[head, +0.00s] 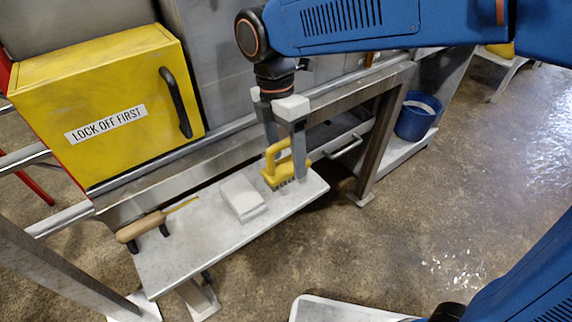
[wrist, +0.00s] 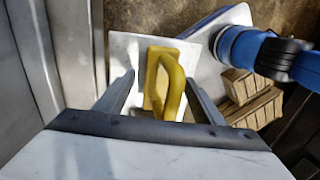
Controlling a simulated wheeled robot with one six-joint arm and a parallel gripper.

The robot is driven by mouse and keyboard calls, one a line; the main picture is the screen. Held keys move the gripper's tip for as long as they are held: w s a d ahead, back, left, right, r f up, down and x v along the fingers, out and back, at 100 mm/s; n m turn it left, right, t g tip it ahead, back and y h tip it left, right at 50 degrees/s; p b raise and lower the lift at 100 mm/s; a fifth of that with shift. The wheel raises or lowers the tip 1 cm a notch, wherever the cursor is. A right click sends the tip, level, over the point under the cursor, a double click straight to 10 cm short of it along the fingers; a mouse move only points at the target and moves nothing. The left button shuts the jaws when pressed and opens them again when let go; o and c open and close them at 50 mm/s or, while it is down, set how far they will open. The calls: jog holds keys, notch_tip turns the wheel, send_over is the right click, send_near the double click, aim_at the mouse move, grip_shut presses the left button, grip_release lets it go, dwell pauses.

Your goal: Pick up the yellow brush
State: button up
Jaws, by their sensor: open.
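The yellow brush (head: 278,166) stands bristles down near the right end of a narrow grey bench, its loop handle on top. My gripper (head: 287,160) points down at the brush with its fingers apart. In the head view one finger overlaps the right side of the brush. In the wrist view the brush (wrist: 165,82) lies between my two open fingers (wrist: 162,92), with a gap on either side. I cannot tell how far the fingertips are above the bench.
On the bench (head: 180,262) lie a whitish block (head: 242,198) left of the brush and a wooden-handled tool (head: 150,225) at the left end. A yellow box (head: 110,105) marked LOCK OFF FIRST and metal rails stand behind. A blue bucket (head: 418,117) sits on a shelf to the right.

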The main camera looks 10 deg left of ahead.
jog(key=c, duration=1.3)
notch_tip(320, 180, up, 10)
jog(key=o, duration=0.6)
jog(key=c, duration=0.3)
